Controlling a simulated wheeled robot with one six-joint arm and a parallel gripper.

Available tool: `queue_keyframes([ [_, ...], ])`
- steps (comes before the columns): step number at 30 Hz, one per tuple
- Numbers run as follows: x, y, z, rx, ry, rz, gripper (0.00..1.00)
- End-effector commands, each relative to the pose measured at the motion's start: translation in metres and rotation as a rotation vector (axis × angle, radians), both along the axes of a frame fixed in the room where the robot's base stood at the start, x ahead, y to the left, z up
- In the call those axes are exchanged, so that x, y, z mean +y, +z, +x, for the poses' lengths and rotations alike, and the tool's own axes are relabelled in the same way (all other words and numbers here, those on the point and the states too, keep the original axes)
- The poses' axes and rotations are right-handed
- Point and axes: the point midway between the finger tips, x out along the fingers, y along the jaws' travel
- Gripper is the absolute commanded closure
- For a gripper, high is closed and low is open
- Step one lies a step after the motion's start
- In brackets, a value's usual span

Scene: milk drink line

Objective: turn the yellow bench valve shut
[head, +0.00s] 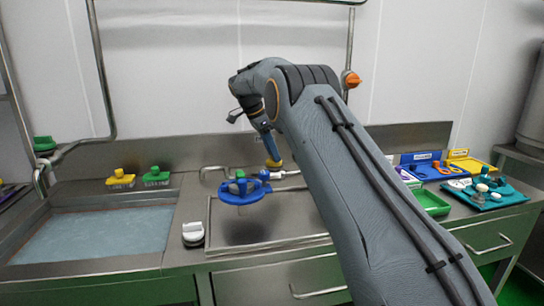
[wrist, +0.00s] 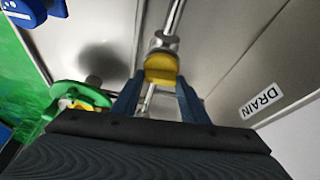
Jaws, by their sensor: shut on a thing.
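The yellow bench valve (head: 274,163) sits on a thin metal pipe at the back of the bench, behind the sunken steel basin. In the wrist view its yellow handle (wrist: 161,68) is between my two blue fingers, with the metal valve body and pipe just beyond it. My gripper (wrist: 160,80) is shut on the handle; in the head view, my gripper (head: 270,146) reaches down to it from above. The handle seems to lie across the pipe in the wrist view, but its exact turn is hard to tell. My arm hides part of the pipe in the head view.
A blue ring-shaped thing (head: 244,192) is close at the left. A water-filled sink (head: 90,236), yellow and green knobbed pieces (head: 121,178) and a white-topped piece (head: 193,233) are farther left. Coloured trays (head: 472,163) stand right. A DRAIN label (wrist: 262,103) is near the pipe.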

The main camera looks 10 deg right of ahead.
Motion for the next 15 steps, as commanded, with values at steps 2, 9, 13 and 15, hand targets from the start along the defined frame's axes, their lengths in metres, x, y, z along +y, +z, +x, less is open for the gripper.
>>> queue_keyframes([
  [2,0.0009,-0.0020,0.0015,-0.001,-0.037,0.001,0.82],
  [9,0.0009,-0.0013,0.0013,0.000,-0.110,0.002,0.82],
  [13,0.0009,-0.0003,0.0012,0.000,-0.126,0.002,0.83],
  [15,0.0009,-0.0001,0.0011,-0.001,-0.130,0.002,0.82],
])
